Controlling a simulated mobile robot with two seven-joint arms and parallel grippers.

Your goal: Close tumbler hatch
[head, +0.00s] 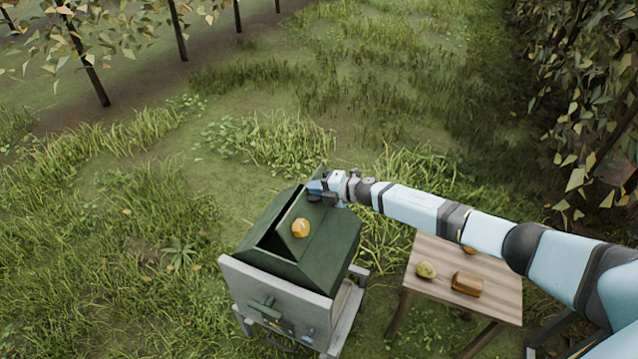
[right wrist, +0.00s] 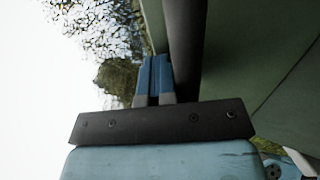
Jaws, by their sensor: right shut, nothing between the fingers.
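The dark green tumbler (head: 330,255) stands on a pale grey frame at lower centre in the head view. Its hatch (head: 306,212) is a green panel with a round yellow-orange thing (head: 300,228) on its face. The hatch stands tilted, and a dark gap shows beside it. My right gripper (head: 314,188) is at the hatch's upper end; I cannot tell if it touches. In the right wrist view its blue fingers (right wrist: 156,78) are together and empty, close beside a dark edge and green panels (right wrist: 240,50). My left gripper is not in view.
A wooden table (head: 490,312) stands right of the tumbler, under my right arm. It holds a green-yellow pear (head: 426,270), a brown block (head: 467,284) and an orange thing partly hidden by my arm. Open grass lies left and behind; foliage (head: 590,110) stands at right.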

